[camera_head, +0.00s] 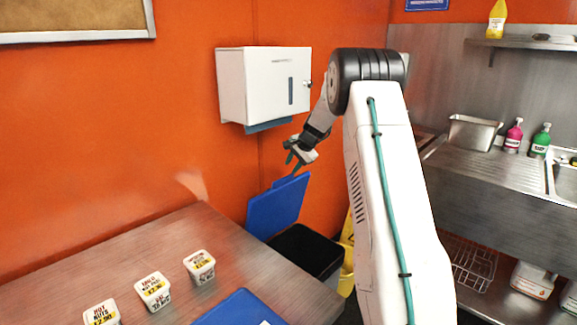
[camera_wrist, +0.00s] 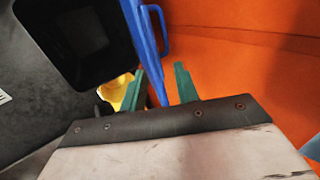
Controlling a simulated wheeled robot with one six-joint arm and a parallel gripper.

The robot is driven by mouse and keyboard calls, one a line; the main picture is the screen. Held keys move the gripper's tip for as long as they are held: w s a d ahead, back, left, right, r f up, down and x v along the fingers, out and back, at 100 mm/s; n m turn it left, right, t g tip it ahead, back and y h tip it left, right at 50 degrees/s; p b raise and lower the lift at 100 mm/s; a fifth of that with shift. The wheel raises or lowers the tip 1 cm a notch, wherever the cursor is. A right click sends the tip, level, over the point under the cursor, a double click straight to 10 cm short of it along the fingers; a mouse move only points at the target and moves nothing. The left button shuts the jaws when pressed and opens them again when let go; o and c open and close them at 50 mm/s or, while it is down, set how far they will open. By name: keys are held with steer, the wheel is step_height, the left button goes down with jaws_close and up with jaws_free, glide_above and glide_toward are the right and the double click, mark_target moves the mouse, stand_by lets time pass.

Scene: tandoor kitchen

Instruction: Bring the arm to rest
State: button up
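My arm reaches away from me, and my gripper (camera_head: 294,164) hangs at its far end, just above the top edge of the raised blue bin lid (camera_head: 277,207). In the wrist view the two teal fingers of my gripper (camera_wrist: 160,68) stand apart. The blue lid (camera_wrist: 143,40) shows edge-on between and beyond them, with a handle-like loop at its side. I see nothing clamped in the fingers; whether they touch the lid I cannot tell.
The open black bin (camera_head: 306,250) stands below, beside the table (camera_head: 130,255). Small labelled tubs (camera_head: 152,290) and a blue board (camera_head: 240,309) lie on the table. A white dispenser (camera_head: 263,85) hangs on the orange wall behind my gripper. A steel sink counter (camera_head: 490,172) is at right.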

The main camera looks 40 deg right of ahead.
steer(key=s+a+f+n+g+y, duration=0.1)
steer(key=s+a+f+n+g, duration=0.15)
steer(key=s+a, duration=0.3)
steer(key=s+a+r+n+g, duration=0.2)
steer(key=s+a+r+n, duration=0.25)
steer(key=s+a, duration=0.6)
steer(key=s+a+r+n+g, duration=0.25)
steer(key=s+a+r, duration=0.35)
steer(key=s+a, duration=0.5)
steer(key=s+a+r+n+t+h, duration=0.1)
steer(key=s+a, duration=0.4)
steer(key=s, duration=0.6)
steer(key=s+a+r+n+t, duration=0.1)
steer(key=s+a+r+n, duration=0.2)
steer(key=s, duration=0.8)
steer(key=shift+s+a+n+h, duration=0.2)
steer(key=shift+a+n+h, duration=0.2)
steer(key=shift+a+n, duration=0.8)
steer(key=shift+d, duration=0.2)
